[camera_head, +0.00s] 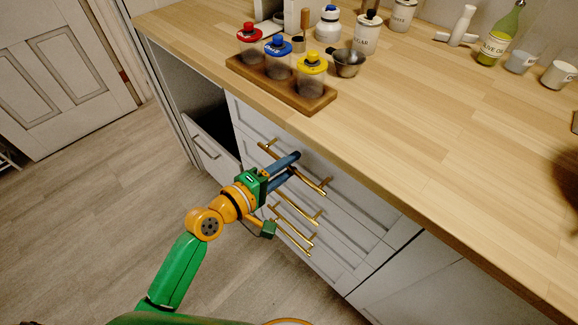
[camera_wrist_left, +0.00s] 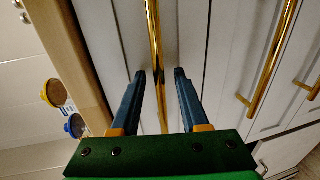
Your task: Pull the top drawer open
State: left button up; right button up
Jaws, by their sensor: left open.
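The top drawer (camera_head: 352,182) is the uppermost white front under the wooden counter; it looks shut. Its long brass handle (camera_head: 316,182) runs along the front, and part of it is hidden behind my fingers. My left gripper (camera_head: 294,162) is open at this handle. In the left wrist view the top drawer's handle (camera_wrist_left: 154,40) passes between the two blue fingers of the left gripper (camera_wrist_left: 160,75), with a gap on both sides. I cannot tell how deep the fingers reach past the bar. My right gripper is not in view.
Two more brass handles (camera_head: 298,207) sit on drawers below. The counter (camera_head: 420,120) overhangs the drawers; a wooden tray (camera_head: 250,75) with lidded jars stands near its edge. Left of the stack is another drawer front (camera_head: 208,150) beside a dark opening. The wood floor (camera_head: 90,210) is clear.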

pick_arm(q)
grip_shut()
dwell(1.5)
